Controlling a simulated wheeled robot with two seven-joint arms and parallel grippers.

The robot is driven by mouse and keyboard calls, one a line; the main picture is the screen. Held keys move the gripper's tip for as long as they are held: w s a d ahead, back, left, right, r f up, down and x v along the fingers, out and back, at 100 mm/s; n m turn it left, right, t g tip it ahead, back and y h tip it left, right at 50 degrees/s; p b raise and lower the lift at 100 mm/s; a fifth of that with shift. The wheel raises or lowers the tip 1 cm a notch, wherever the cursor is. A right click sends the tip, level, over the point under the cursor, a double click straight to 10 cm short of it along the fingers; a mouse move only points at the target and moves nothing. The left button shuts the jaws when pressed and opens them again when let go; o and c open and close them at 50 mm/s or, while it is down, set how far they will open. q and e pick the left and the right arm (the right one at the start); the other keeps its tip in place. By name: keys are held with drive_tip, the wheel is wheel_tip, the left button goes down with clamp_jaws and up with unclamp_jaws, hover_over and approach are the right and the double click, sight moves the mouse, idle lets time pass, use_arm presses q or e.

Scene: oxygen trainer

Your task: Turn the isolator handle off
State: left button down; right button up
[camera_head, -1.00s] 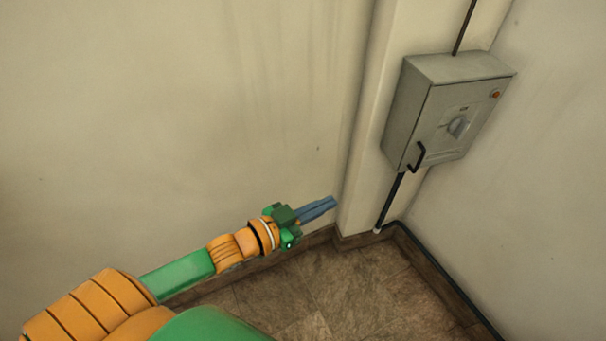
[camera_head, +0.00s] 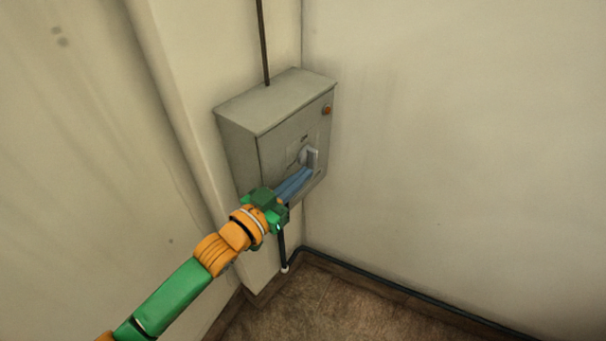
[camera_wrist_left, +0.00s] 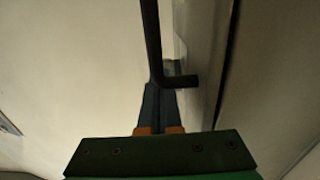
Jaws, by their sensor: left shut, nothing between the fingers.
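The isolator is a grey metal box (camera_head: 290,138) on the wall near the corner. Its light grey rotary handle (camera_head: 312,158) stands out from the front door, with its grip roughly upright in the head view. My left gripper (camera_head: 308,174) is shut and empty. Its blue fingers reach across the lower door, with the tips just below the rotary handle in the picture; I cannot tell whether they touch. In the left wrist view the closed fingers (camera_wrist_left: 157,92) point at a black bent bar (camera_wrist_left: 152,40), apparently the door pull. The rotary handle is not clear there.
An orange-red indicator (camera_head: 327,110) sits at the door's upper right. A dark conduit (camera_head: 263,45) enters the box from above. A black cable (camera_head: 345,265) runs along the floor edge. A wall column (camera_head: 185,110) stands left of the box. The right wall is bare.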

use_arm(q)
drive_tip(key=shift+w+d, duration=0.4)
drive_tip(key=shift+w+f, duration=0.1)
drive_tip(key=shift+f, duration=0.1)
idle(0.3)
